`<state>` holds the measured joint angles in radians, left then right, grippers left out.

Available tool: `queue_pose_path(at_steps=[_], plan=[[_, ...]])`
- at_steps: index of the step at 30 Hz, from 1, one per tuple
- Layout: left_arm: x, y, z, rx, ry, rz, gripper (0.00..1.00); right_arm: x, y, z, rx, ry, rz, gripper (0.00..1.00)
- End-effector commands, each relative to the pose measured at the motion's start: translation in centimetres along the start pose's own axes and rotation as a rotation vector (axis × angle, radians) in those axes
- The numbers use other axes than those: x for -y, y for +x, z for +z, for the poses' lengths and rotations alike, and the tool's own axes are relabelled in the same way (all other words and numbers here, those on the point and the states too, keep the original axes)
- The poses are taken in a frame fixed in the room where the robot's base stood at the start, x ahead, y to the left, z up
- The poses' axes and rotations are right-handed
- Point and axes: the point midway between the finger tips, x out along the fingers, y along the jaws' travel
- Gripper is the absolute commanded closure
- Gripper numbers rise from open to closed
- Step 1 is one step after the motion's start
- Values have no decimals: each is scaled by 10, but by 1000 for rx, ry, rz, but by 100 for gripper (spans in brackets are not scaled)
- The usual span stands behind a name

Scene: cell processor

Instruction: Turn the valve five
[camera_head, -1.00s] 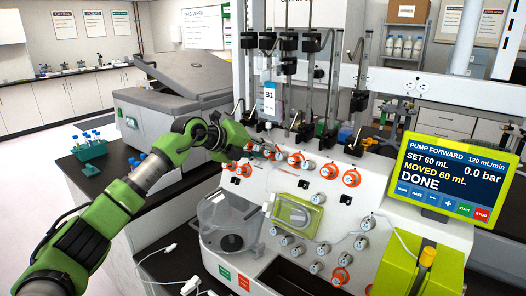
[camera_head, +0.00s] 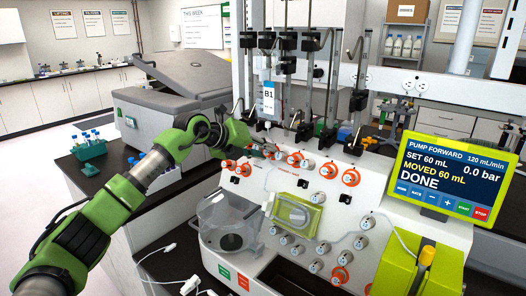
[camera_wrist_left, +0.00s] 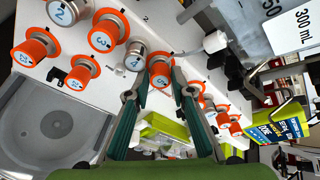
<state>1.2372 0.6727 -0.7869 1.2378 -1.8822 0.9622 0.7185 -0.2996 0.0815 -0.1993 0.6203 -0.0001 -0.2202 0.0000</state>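The valve in front of my left gripper is an orange-collared knob with a pale face (camera_wrist_left: 159,73) in the left wrist view. It looks like valve five, but its number is small and hard to read. My left gripper (camera_wrist_left: 160,90) is open, with one teal finger on each side of this knob. Whether the fingers touch it, I cannot tell. In the head view my left gripper (camera_head: 270,151) reaches the upper row of valves from the left and hides part of that row. My right gripper is not in view.
Other orange and grey knobs crowd the white panel, such as an orange one (camera_head: 351,177) and a numbered one (camera_wrist_left: 106,34). Posts and the B1 bag (camera_head: 269,98) stand above. A clear round chamber (camera_head: 229,222) and pump screen (camera_head: 439,177) flank the panel.

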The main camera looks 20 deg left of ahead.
Motion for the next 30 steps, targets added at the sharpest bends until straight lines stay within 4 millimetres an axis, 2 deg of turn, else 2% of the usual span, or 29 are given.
queue_pose_path(at_steps=[10,14,17,24,30], plan=[[0,0,0,0,-1,0,65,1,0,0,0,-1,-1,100],[0,-6,1,2,-1,-1,65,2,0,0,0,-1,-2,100],[0,-19,1,2,0,-1,65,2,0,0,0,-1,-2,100],[-2,-70,1,2,0,1,65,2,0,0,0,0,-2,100],[-1,-105,0,1,-1,1,65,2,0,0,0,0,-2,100]])
